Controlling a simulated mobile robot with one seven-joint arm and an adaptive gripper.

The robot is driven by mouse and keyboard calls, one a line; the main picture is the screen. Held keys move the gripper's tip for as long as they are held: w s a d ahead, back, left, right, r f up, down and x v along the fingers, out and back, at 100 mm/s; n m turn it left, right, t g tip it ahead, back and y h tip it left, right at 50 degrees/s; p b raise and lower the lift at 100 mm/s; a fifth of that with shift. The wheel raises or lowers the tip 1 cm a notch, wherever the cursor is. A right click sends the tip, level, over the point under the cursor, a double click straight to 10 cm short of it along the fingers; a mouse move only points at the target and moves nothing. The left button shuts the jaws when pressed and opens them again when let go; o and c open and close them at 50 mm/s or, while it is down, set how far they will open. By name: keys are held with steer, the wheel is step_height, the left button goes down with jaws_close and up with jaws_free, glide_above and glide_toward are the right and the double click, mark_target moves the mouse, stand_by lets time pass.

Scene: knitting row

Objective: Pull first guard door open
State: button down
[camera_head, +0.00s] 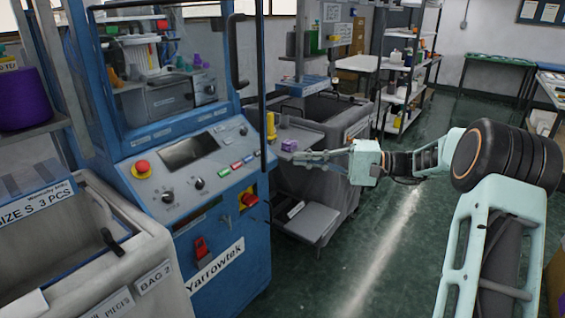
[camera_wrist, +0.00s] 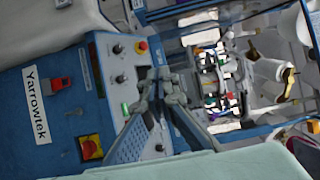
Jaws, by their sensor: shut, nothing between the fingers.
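The nearest machine is blue and labelled Yarrowtek. Its guard door (camera_head: 160,75) is a clear panel in a blue frame above the sloping control panel, with a black bar handle (camera_head: 238,50) at its right side. The door looks closed. My gripper (camera_head: 282,155) is shut and empty, to the right of the control panel and lower than the handle, pointing left. In the wrist view my gripper (camera_wrist: 152,98) shows in front of the control panel and the machine's inside. I cannot make out the handle clearly there, and contact with the machine cannot be told.
The control panel (camera_head: 215,160) has knobs, coloured buttons and a red emergency stop (camera_head: 142,166). A grey bin (camera_head: 90,250) stands at the front left. Shelves (camera_head: 405,85) are farther back. The green floor (camera_head: 390,255) is clear at right.

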mark_target(261, 165)
steer(key=a, duration=0.3)
steer(key=s+a, duration=0.1)
steer(key=a, duration=0.2)
steer(key=a+p, duration=0.1)
steer(key=a, duration=0.3)
steer(key=shift+s+r, duration=0.1)
steer(key=shift+s, duration=0.05)
steer(key=shift+s+a, duration=0.2)
steer(key=shift+s, duration=0.35)
